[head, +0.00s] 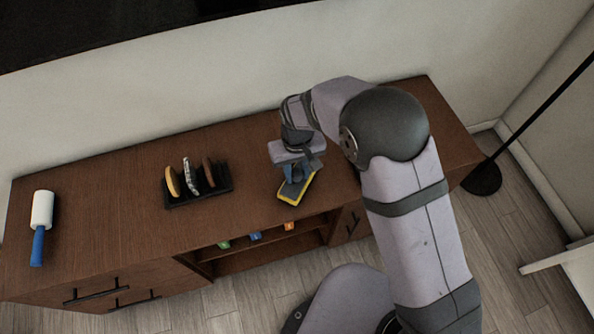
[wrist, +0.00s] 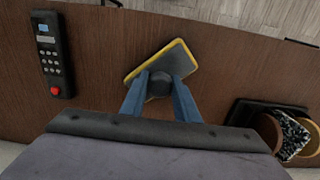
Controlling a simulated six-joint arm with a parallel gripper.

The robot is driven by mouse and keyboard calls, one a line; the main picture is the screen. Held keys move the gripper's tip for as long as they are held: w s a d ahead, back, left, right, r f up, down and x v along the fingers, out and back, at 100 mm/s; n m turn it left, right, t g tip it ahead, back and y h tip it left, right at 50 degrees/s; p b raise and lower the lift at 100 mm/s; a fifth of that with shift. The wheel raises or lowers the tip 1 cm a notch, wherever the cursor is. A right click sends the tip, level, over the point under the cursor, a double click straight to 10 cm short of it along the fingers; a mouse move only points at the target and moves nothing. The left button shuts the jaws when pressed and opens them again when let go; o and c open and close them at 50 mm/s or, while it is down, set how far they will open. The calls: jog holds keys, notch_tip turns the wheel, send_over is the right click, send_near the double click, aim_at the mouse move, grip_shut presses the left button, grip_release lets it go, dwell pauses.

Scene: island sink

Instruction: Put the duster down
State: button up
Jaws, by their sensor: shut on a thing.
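The duster (head: 300,190) is a flat dark-grey pad with a yellow edge and a dark rounded grip on top. In the head view it is over the brown cabinet top (head: 240,170), near its front edge. My gripper (head: 296,173) points down at it. In the wrist view the blue fingers of my gripper (wrist: 160,82) are closed on either side of the dark grip of the duster (wrist: 178,54). The pad appears roughly level and at or very near the wood; I cannot tell whether it touches. The gripper partly hides its top.
A lint roller (head: 41,215) with a blue handle lies at the far left. A black handset (wrist: 55,58) with a red button lies on the cabinet in the wrist view. Bare wood separates these.

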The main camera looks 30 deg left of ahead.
aim_at(297, 172)
jog(key=shift+f, duration=0.2)
jog(key=o, duration=0.9)
jog(key=shift+o, duration=0.2)
jog(key=shift+r, duration=0.1)
notch_tip(297, 172, up, 12)
jog(key=shift+r+b, duration=0.15)
jog(key=shift+b, duration=0.15)
